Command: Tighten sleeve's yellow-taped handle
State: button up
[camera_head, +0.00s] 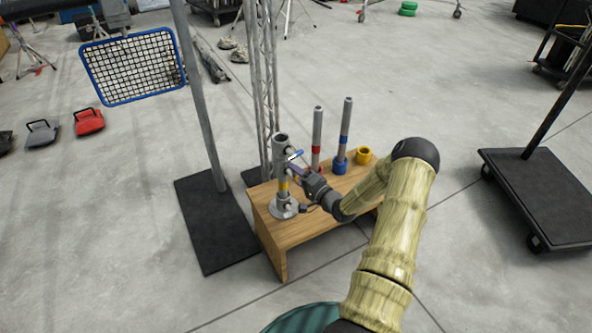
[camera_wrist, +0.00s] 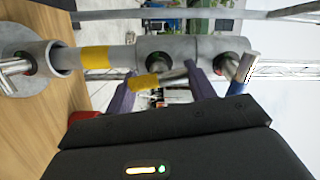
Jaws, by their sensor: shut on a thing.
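A grey metal post with a sleeve (camera_head: 281,148) stands upright on a round base (camera_head: 284,208) near the left end of the wooden table. In the wrist view the post lies sideways, with the sleeve (camera_wrist: 205,48) to the right. The yellow-taped handle (camera_wrist: 146,82) sticks out from the sleeve's lower end, between my gripper's two purple fingers (camera_wrist: 160,80). My gripper (camera_head: 298,174) is shut on this handle beside the post. A blue-taped handle (camera_wrist: 246,68) is farther up the sleeve, just beyond the right finger. The post has a yellow tape band (camera_wrist: 95,57).
On the wooden table (camera_head: 285,235) stand a red-banded tube (camera_head: 317,135), a blue-banded tube (camera_head: 345,125) and a yellow collar (camera_head: 364,155). A truss and grey pole (camera_head: 200,100) rise behind and left. A wheeled cart (camera_head: 545,195) is right. Floor in front is clear.

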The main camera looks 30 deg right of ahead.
jog(key=m+p, duration=0.1)
jog(key=m, duration=0.3)
jog(key=shift+f+m, duration=0.1)
jog(key=shift+m, duration=0.2)
jog(key=m, duration=0.4)
jog(key=shift+f+m+p, duration=0.2)
jog(key=shift+m+p, duration=0.1)
jog(key=shift+p, duration=0.05)
jog(key=m, duration=0.4)
jog(key=shift+a+f+m, duration=0.1)
jog(key=shift+m, duration=0.2)
jog(key=shift+a+m+b, duration=0.1)
jog(key=shift+m+b, duration=0.35)
jog(key=shift+m, duration=1.85)
jog(key=o, duration=1)
jog(key=shift+s, duration=0.15)
